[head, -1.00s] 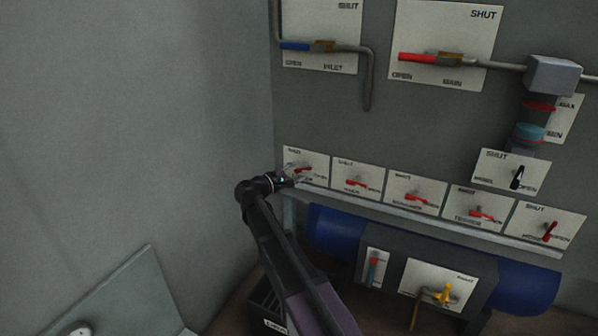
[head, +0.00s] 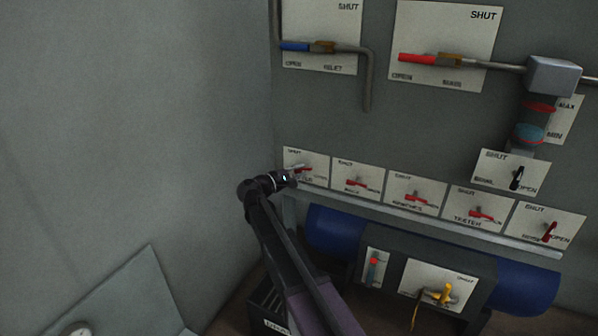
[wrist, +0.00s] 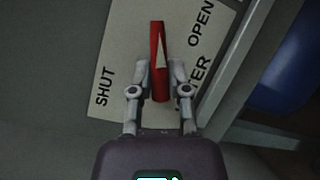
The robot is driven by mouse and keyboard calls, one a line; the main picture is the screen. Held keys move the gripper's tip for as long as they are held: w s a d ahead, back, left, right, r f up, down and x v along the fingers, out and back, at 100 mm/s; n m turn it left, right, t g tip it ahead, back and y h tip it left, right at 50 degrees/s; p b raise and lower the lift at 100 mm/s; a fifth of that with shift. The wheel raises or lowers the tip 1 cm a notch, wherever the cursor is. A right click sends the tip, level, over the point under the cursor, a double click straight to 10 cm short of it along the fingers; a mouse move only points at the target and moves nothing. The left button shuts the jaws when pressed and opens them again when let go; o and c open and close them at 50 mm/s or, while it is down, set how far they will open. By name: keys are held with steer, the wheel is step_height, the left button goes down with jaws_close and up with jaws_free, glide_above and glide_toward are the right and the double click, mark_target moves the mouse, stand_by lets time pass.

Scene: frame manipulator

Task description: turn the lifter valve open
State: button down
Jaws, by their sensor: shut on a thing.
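The lifter valve is a red lever (head: 303,168) on a white plate (head: 292,153), leftmost in the row of similar plates. In the wrist view the lever (wrist: 157,45) stands upright in the picture between my two fingers. "SHUT" is printed on its plate (wrist: 120,65) to the left and "OPEN" at the upper right; another word, ending in "TER", is partly covered. My gripper (wrist: 159,82) is shut on the lever, with one finger on each side of it. In the head view my gripper (head: 294,176) is small and partly hides the lever.
Several similar red levers (head: 357,183) continue to the right above a grey ledge (head: 420,222). A blue tank (head: 335,230) sits below the ledge. A bare grey wall (head: 150,120) is close on the left. Blue and red pipe levers (head: 417,58) are higher up.

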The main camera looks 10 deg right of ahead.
steer(key=shift+r+m+y+p, duration=0.35)
steer(key=shift+m+y+p, duration=0.25)
steer(key=shift+m+p, duration=0.6)
steer(key=shift+f+m+y+p, duration=0.1)
steer(key=shift+m+y+p, duration=0.4)
steer(key=shift+m, duration=0.3)
steer(key=c, duration=0.6)
jaws_free()
steer(key=shift+s, duration=0.1)
